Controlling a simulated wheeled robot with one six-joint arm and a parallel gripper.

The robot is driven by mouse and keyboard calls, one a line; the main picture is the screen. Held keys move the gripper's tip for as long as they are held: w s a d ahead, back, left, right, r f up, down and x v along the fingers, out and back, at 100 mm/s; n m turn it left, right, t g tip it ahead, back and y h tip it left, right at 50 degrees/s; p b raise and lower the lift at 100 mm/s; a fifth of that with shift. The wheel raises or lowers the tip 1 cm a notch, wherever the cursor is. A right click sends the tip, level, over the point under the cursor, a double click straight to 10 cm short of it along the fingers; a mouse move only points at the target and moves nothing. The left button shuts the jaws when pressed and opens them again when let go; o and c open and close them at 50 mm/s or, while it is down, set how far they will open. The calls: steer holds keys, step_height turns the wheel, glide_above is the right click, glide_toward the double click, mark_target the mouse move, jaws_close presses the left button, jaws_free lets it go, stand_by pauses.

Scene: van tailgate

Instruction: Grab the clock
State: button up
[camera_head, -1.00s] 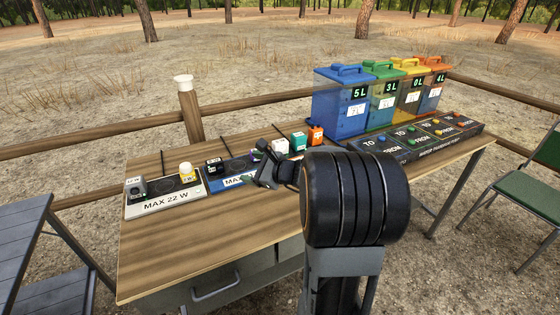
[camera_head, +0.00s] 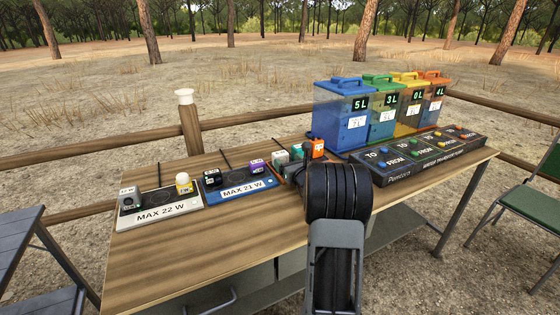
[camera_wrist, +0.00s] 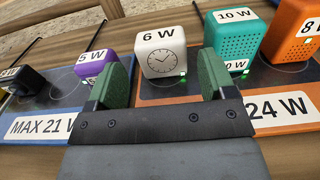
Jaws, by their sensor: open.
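The clock is a white cube with a round dial on its front and a "6 W" label on top. In the wrist view the clock (camera_wrist: 161,56) stands upright at the left end of an orange-edged pad (camera_wrist: 275,112) marked "24 W". In the head view the clock (camera_head: 281,157) shows small above my arm. My gripper (camera_wrist: 165,75) is open and empty, its two green-padded fingers pointing at the clock, one to each side of it in the picture. I cannot tell whether the fingertips reach past its front. In the head view my arm mostly hides the gripper.
A teal "10 W" cube (camera_wrist: 233,38) stands close right of the clock, an orange cube (camera_wrist: 295,36) beyond it. A purple cube (camera_wrist: 97,64) is left on the blue "MAX 21 W" pad (camera_head: 240,191). Lidded bins (camera_head: 341,112) and a dark button panel (camera_head: 421,157) stand at right. The front tabletop is clear.

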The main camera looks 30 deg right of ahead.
mark_target(283, 156)
steer(key=shift+w+d, duration=0.2)
steer(key=shift+w, duration=1.3)
steer(key=shift+w+d, duration=0.15)
steer(key=shift+w, duration=1.3)
steer(key=shift+c, duration=0.3)
steer(key=c, duration=0.6)
steer(key=shift+c, duration=0.4)
steer(key=shift+r, duration=0.15)
